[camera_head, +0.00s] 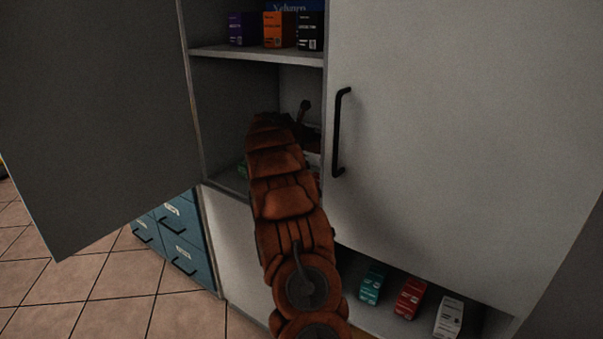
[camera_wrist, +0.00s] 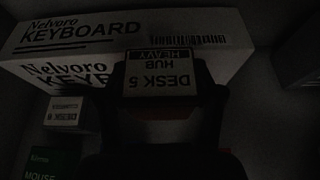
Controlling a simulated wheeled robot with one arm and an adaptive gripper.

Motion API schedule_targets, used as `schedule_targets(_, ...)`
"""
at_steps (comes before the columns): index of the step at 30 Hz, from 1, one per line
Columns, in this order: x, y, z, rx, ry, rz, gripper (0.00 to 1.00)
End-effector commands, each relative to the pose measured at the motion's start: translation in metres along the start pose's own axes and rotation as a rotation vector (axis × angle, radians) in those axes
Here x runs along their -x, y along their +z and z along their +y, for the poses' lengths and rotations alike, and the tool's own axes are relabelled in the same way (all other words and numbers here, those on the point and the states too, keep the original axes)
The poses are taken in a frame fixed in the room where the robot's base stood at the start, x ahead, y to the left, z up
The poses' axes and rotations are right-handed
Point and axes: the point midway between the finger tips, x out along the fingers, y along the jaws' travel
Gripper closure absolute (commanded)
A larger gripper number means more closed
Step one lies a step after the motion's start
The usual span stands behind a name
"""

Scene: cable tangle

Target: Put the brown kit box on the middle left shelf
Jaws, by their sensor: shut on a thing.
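My arm reaches into the middle left shelf (camera_head: 230,178) of the open cabinet in the head view, and hides most of that compartment. My gripper (camera_wrist: 160,98) shows in the dark wrist view, shut on a small kit box (camera_wrist: 160,82). The box has a white label reading "DESK 5 HUB HEAVY"; the light is too low to confirm its brown colour. It is in front of a white keyboard box (camera_wrist: 215,50). I cannot tell whether it touches the shelf. The gripper and held box are hidden in the head view.
A white box (camera_wrist: 62,113) and a green mouse box (camera_wrist: 50,160) are left of the gripper. The left door (camera_head: 95,110) is open; the right door (camera_head: 430,130) is shut. Purple (camera_head: 243,29) and orange boxes (camera_head: 279,30) stand above.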

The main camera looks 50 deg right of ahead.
Motion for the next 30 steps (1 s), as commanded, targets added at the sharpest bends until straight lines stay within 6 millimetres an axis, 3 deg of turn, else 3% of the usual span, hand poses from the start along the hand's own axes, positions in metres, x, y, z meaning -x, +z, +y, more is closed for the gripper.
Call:
schedule_targets(6, -0.016, -0.038, -0.001, 0.005, -0.003, 0.002, 0.88)
schedule_targets(14, -0.022, -0.053, 0.0, 0.001, -0.001, 0.0, 0.88)
schedule_targets(21, -0.033, -0.082, 0.001, 0.003, 0.0, 0.002, 0.88)
schedule_targets(30, -0.034, -0.084, 0.0, 0.001, 0.0, 0.001, 0.88)
